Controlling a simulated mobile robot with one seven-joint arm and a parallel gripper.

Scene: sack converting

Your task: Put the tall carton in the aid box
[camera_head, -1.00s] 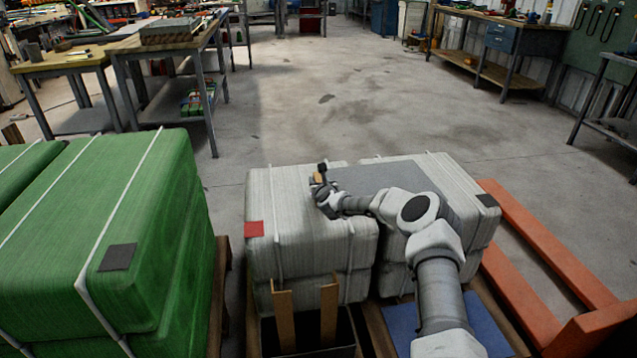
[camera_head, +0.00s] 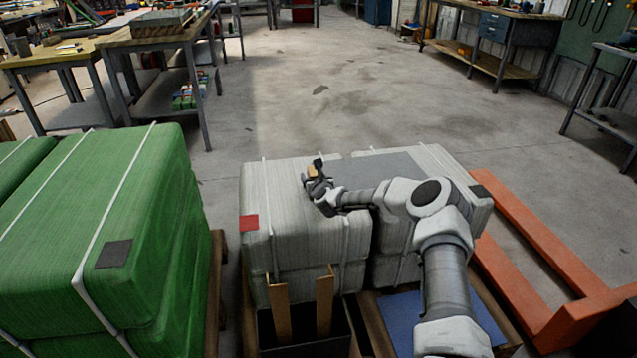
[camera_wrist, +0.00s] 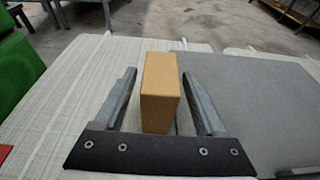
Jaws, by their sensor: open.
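A tan cardboard carton (camera_wrist: 160,90) stands upright on the white wrapped bale (camera_wrist: 75,85), beside a grey sheet (camera_wrist: 250,95). My gripper (camera_wrist: 159,76) is open, with one finger on each side of the carton and a gap visible on the left. In the head view the carton (camera_head: 312,172) is small and partly hidden by my gripper (camera_head: 317,178). A dark open box (camera_head: 342,338) with two upright wooden slats (camera_head: 280,312) stands in front of the bale; I cannot tell if it is the aid box.
Green wrapped bales (camera_head: 95,240) stand at the left. A red patch (camera_head: 249,223) marks the white bale. An orange frame (camera_head: 530,255) lies at the right. A blue panel (camera_head: 400,312) is beside the dark box. Open floor (camera_head: 350,110) and workbenches (camera_head: 490,45) lie behind.

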